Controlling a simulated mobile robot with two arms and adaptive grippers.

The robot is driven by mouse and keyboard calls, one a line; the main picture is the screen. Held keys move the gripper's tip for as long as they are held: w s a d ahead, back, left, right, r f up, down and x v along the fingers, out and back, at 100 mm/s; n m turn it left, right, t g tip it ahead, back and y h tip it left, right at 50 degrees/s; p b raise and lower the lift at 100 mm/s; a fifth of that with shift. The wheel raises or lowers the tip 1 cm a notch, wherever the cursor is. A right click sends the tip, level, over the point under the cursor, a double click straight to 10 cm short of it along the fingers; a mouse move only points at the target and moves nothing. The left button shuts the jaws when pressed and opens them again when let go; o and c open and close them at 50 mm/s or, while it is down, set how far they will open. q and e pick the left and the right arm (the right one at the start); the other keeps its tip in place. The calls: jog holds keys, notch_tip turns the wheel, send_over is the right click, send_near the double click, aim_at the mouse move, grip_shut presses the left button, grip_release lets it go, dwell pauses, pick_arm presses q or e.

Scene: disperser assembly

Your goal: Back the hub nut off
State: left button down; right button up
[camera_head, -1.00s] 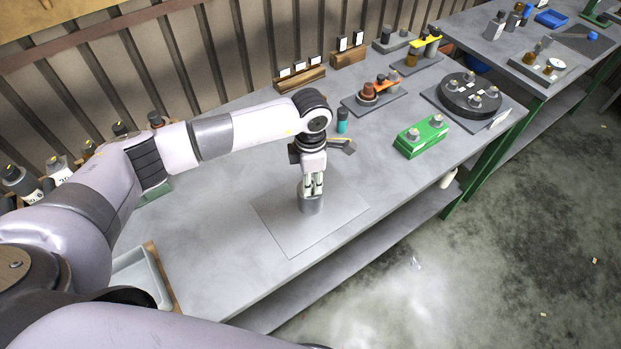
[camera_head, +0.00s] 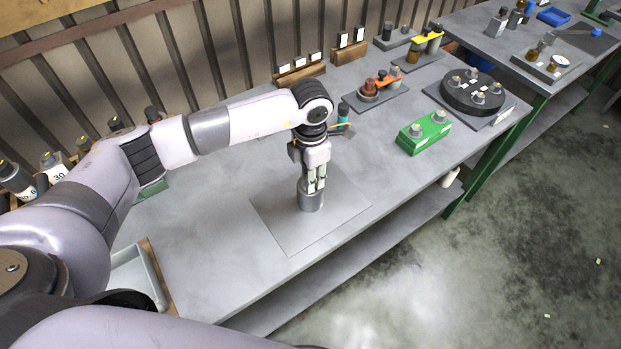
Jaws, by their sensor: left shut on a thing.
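A grey metal cylinder (camera_head: 311,202) stands upright on a flat square plate (camera_head: 278,228) on the bench. My left gripper (camera_head: 316,188) points straight down onto the top of this cylinder, and its fingers are closed at the cylinder's upper end. The hub nut is hidden between the fingers, so its shape and any gap beneath it cannot be made out. My right gripper is out of view.
A green block (camera_head: 424,134) with knobs, a round black carousel (camera_head: 471,97) and a small stand with an orange part (camera_head: 379,88) are to the right. A pale tray (camera_head: 130,280) lies at lower left. The bench around the plate is clear.

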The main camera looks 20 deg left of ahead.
pick_arm(q)
jog(key=n+b, duration=0.3)
jog(key=n, duration=0.2)
jog(key=shift+f+n, duration=0.1)
jog(key=shift+n, duration=0.2)
jog(key=n+b, duration=0.1)
jog(key=n, duration=0.2)
jog(key=shift+b, duration=0.4)
jog(key=shift+n+b, duration=0.35)
jog(key=shift+n, duration=0.65)
jog(key=c, duration=1.3)
grip_release()
jog(key=shift+r, duration=0.25)
notch_tip(320, 180, up, 12)
jog(key=shift+f, duration=0.1)
